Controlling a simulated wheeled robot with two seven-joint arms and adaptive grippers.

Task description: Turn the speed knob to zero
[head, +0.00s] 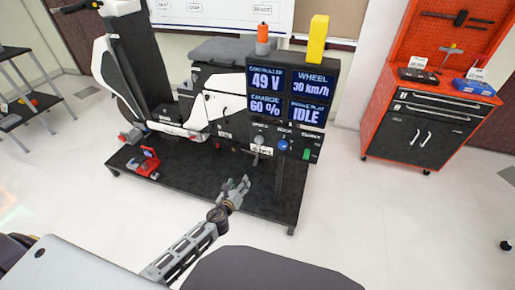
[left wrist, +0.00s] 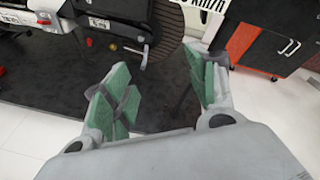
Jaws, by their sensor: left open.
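The control panel hangs below a dark display (head: 291,92) on the chassis rig. Its grey knob (head: 259,140) sits under a small label that seems to read speed; its exact setting is too small to tell. The display reads wheel 30 km/h, 49 V, charge 60 % and idle. My left gripper (head: 238,187) is open and empty, in front of and below the panel, apart from the knob. Its green-padded fingers (left wrist: 160,98) are spread in the left wrist view, where I cannot make out the knob. My right gripper is not in view.
A blue knob (head: 282,145) and a green switch (head: 306,154) sit right of the grey knob. A red clamp-like part (head: 147,163) lies on the dark platform (head: 190,171). A red tool cabinet (head: 425,118) stands at the right. Floor between is clear.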

